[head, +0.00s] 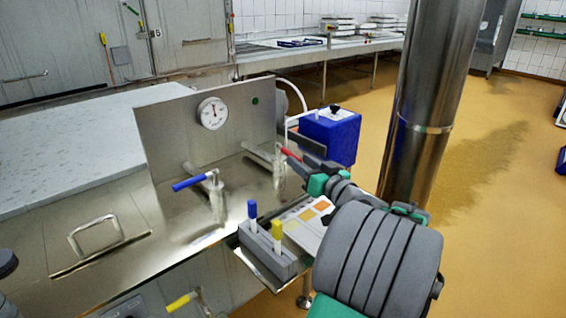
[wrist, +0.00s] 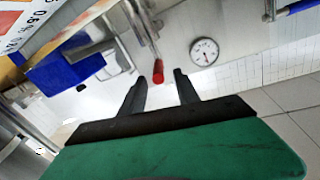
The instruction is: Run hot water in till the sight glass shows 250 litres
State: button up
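The red-handled valve (head: 290,154) stands on the steel ledge right of the round dial gauge (head: 212,113). My gripper (wrist: 159,76) is open, and the red handle (wrist: 158,71) shows between its two fingertips in the wrist view. I cannot tell whether the fingers touch the handle. In the head view my dark fingers and green wrist are beside the red handle and partly cover the area behind it. The blue-handled valve (head: 191,183) is left of the red one. The dial gauge also shows in the wrist view (wrist: 204,52). I cannot make out a sight glass or its level.
A blue box (head: 330,140) stands behind my wrist. A grey holder (head: 268,260) with blue- and yellow-handled tools is in front, beside a chart with orange patches (head: 302,226). A yellow-handled valve (head: 181,302) is low at front. A steel column (head: 425,100) stands right; ochre floor lies beyond.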

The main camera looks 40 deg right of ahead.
aim_at(282, 148)
jog(key=w, duration=0.5)
jog(key=w+d, duration=0.1)
jog(key=w, duration=0.1)
jog(key=shift+w+d+f, duration=0.1)
jog(key=shift+w+f, duration=0.1)
jog(key=shift+w, duration=0.15)
grip_shut()
dwell(1.1)
